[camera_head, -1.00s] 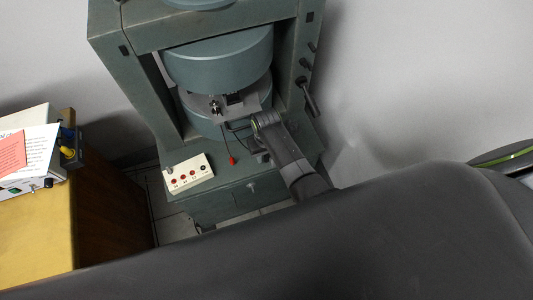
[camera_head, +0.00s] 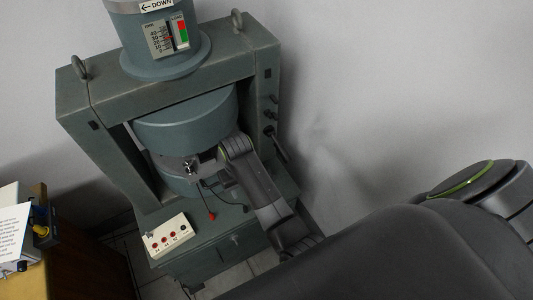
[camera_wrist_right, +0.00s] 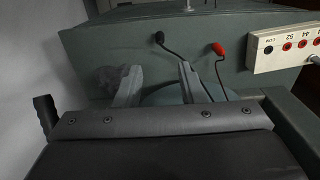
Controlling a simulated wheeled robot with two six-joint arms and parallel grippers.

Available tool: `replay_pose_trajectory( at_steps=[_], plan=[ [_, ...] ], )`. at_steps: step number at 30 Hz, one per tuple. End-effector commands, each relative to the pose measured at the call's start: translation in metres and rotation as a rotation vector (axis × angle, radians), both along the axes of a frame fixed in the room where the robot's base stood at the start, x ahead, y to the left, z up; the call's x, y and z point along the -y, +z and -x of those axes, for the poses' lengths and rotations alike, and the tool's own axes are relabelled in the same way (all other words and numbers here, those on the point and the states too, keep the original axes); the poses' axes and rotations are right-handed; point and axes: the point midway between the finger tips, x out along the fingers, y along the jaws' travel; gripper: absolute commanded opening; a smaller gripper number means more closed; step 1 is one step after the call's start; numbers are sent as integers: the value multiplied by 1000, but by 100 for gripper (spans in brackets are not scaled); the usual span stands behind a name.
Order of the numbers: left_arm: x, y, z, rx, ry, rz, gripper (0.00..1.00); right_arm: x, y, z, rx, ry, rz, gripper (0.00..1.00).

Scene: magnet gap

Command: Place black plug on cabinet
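The black plug (camera_wrist_right: 160,38) lies on the grey-green cabinet (camera_wrist_right: 110,40) at the end of a dark cable in the right wrist view. In the head view the black plug (camera_head: 246,208) is a small dark spot on the cabinet's (camera_head: 228,245) lower ledge, beside my right arm. My right gripper (camera_wrist_right: 159,70) has its two fingers spread, with nothing seen held between them. In the head view my right gripper (camera_head: 207,157) reaches to the magnet gap, and its tips are hard to make out. My left gripper is not in view.
A red plug (camera_head: 211,216) lies on the ledge near a white socket box (camera_head: 167,237). The large round magnet pole (camera_head: 187,120) sits above the gap within the thick frame. A wooden desk with instruments stands at the lower left. Plain wall is at the right.

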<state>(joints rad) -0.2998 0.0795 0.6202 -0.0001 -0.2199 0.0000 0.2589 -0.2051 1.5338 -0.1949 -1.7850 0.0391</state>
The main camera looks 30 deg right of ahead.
Motion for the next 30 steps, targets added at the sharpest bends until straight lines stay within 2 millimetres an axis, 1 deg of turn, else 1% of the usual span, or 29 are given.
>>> replay_pose_trajectory(
  at_steps=[5, 8, 11, 14, 15, 17, 18, 20, 21, 23, 24, 26, 27, 29, 30],
  plan=[
    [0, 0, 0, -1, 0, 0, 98, 0, 0, 0, -1, 0, 0, 36],
    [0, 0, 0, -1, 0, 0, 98, 2, -7, 2, -2, 1, 2, 36],
    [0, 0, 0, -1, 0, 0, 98, 10, -35, 10, -3, 2, 8, 36],
    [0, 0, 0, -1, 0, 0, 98, 24, -85, 28, 3, 3, 14, 36],
    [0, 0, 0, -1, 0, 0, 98, 32, -109, 40, 8, 3, 17, 36],
    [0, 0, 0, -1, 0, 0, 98, 44, -145, 61, 14, 2, 18, 36],
    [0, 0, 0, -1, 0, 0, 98, 52, -168, 77, 19, 0, 19, 36],
    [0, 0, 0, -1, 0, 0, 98, 64, -200, 104, 26, -5, 22, 36],
    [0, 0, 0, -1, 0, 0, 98, 73, -220, 124, 32, -10, 23, 36],
    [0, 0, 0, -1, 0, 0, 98, 87, -247, 158, 40, -17, 28, 36],
    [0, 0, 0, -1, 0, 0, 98, 96, -264, 182, 44, -24, 32, 36],
    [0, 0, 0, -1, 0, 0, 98, 110, -286, 219, 52, -34, 38, 36],
    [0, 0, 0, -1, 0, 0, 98, 120, -298, 244, 59, -41, 44, 36],
    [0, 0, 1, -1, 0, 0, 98, 133, -311, 280, 67, -52, 52, 36],
    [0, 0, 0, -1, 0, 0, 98, 141, -318, 302, 72, -57, 59, 36]
  ],
)
